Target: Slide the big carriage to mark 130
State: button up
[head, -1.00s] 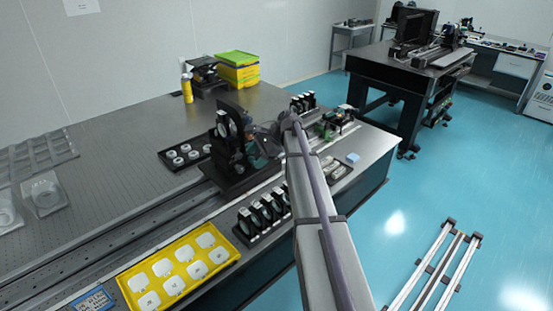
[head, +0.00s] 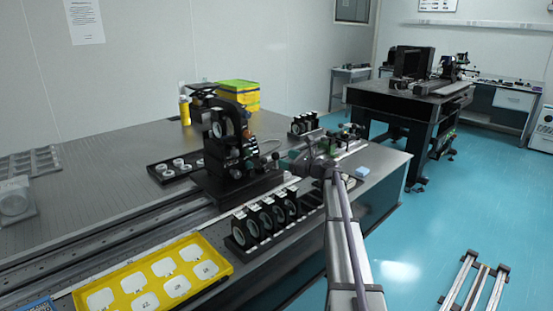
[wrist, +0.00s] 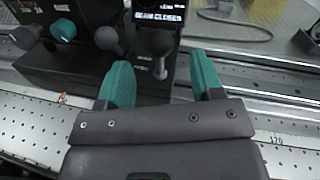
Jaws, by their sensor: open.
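The big carriage (head: 238,188) is a black block with a tall black optic mount on top. It sits on the long rail (head: 120,243) along the table. In the wrist view its dark body (wrist: 85,75) fills the upper left, with a small display reading "BEAM CLOSED", a teal knob and dark ball-ended levers. My gripper (wrist: 160,78) is open, its two teal fingers spread on either side of a dark ball-ended lever (wrist: 160,48). I cannot tell whether they touch it. In the head view my gripper (head: 293,160) is just right of the carriage. A scale number by the rail is too blurred to read surely.
A yellow tray (head: 128,301) of white pieces and a rack of black round optics (head: 265,220) stand in front of the rail. A dark tray (head: 160,176) with white rings lies behind it. More small mounts (head: 305,124) stand at the back right.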

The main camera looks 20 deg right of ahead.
aim_at(276, 156)
jog(key=x, duration=0.6)
grip_shut()
dwell(0.3)
